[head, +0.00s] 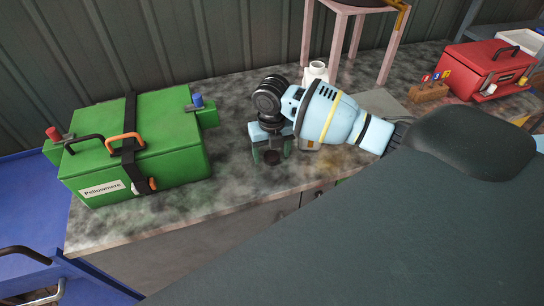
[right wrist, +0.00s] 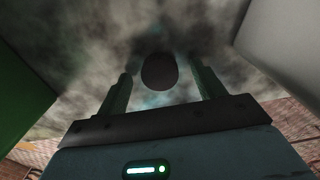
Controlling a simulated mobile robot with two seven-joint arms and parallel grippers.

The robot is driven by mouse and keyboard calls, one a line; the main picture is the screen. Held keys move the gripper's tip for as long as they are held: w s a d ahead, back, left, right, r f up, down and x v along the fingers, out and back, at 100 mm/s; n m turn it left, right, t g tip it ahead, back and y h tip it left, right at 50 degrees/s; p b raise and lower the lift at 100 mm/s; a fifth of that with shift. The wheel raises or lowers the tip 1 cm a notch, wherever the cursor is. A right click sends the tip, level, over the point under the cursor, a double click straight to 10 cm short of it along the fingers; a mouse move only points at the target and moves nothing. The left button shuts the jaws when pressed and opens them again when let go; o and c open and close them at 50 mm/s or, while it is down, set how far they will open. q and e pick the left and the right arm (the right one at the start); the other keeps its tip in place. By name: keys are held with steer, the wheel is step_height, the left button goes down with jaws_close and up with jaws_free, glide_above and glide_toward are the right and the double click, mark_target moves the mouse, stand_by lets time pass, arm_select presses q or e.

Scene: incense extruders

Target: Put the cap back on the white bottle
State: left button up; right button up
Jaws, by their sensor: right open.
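The white bottle (head: 316,71) stands on the counter, mostly hidden behind my right arm in the head view. Its narrow neck shows above the wrist, with no cap visible on it. The dark round cap (head: 271,157) lies on the counter to the left of the bottle. My right gripper (head: 269,147) points down over the cap, open and empty. In the right wrist view the cap (right wrist: 160,72) shows between the two spread fingers (right wrist: 163,80), apart from both. A pale surface at the upper right there looks like the bottle (right wrist: 285,42). My left gripper is out of view.
A green extruder box (head: 135,145) stands on the stone counter (head: 225,185) to the left of my right gripper. A pinkish stand (head: 337,40) is behind the bottle.

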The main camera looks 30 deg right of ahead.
mark_target(272, 155)
steer(key=shift+f, duration=0.1)
steer(key=c, duration=1.1)
steer(key=shift+c, duration=0.2)
step_height(272, 155, up, 10)
stand_by(0.3)
